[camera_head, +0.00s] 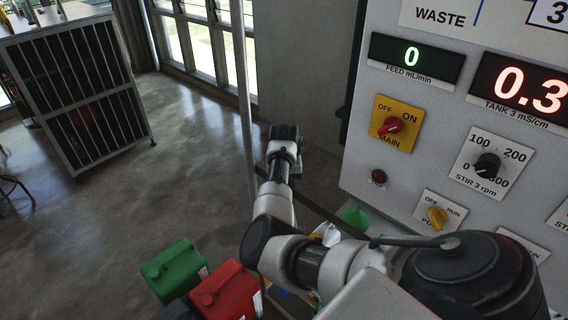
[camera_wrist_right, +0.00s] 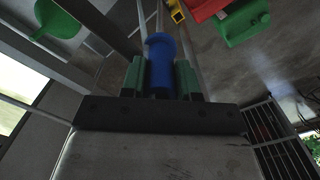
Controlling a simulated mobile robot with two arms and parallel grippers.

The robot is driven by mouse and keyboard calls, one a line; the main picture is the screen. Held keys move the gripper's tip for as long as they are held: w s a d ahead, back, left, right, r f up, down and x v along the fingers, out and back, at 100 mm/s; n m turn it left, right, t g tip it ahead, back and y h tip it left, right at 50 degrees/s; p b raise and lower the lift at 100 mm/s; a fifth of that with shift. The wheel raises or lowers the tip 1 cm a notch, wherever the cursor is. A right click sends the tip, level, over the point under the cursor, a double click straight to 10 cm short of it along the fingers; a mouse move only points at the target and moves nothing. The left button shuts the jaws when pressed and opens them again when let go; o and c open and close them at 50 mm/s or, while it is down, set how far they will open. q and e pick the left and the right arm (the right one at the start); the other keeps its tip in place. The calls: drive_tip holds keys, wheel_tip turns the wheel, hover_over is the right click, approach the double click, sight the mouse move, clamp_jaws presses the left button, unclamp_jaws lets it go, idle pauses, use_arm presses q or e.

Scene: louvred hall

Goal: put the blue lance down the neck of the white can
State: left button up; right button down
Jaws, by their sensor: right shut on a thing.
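My right gripper (camera_wrist_right: 160,78) shows in the right wrist view, its green-padded fingers shut on the blue lance (camera_wrist_right: 160,58). The lance is a blue round piece with a wider rounded end, gripped between the pads. Its lower part is hidden. In the head view my right arm reaches out from the lower right, and its far end hides the fingers and the lance. I cannot make out the white can for certain. A small white shape (camera_head: 328,235) shows partly behind my arm, too covered to name. My left gripper is not in view.
A green can (camera_head: 174,270) and a red can (camera_head: 228,294) stand at the lower left. A green funnel (camera_head: 355,217) is near the control panel (camera_head: 430,140). A pale upright pole (camera_head: 243,85) rises behind my arm. A barred cabinet (camera_head: 80,85) stands far left; open floor lies between.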

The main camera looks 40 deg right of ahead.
wheel_tip(320, 180, up, 11)
drive_tip(key=shift+r, duration=0.15)
idle(0.5)
